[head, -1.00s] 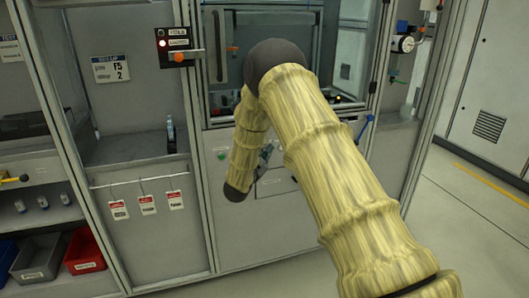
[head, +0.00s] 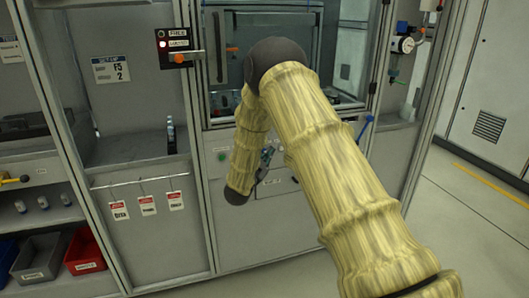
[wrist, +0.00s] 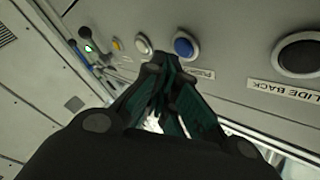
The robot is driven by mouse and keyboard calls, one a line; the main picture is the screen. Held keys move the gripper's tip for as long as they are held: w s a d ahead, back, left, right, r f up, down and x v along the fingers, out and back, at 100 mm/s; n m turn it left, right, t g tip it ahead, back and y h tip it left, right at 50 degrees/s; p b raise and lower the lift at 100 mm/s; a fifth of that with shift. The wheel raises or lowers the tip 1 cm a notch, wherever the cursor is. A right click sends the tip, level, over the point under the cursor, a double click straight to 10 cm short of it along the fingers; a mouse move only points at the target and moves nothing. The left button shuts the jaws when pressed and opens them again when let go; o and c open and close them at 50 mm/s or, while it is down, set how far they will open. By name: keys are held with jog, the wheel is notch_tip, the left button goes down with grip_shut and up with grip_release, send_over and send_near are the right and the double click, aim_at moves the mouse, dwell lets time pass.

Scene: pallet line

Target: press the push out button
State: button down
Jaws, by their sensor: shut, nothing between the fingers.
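In the wrist view a blue round button (wrist: 185,46) with a pale ring sits on the grey panel. A white label (wrist: 202,74) by it reads "PUSH", and its rest is partly hidden by my finger. My gripper (wrist: 157,62) is shut and empty, its tips in front of the panel, just left of and below the blue button in the picture. I cannot tell whether the tips touch the panel.
A white button (wrist: 143,44), a yellow button (wrist: 116,43) and a lit green one (wrist: 88,47) are to the left. In the head view, a machine window (head: 228,57) and red bin (head: 84,251) stand nearby.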

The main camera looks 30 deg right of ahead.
dwell(0.3)
jog(key=s, duration=0.2)
jog(key=s+a+p, duration=0.1)
jog(key=s, duration=0.2)
jog(key=shift+a, duration=0.1)
dwell(0.3)
dwell(0.5)
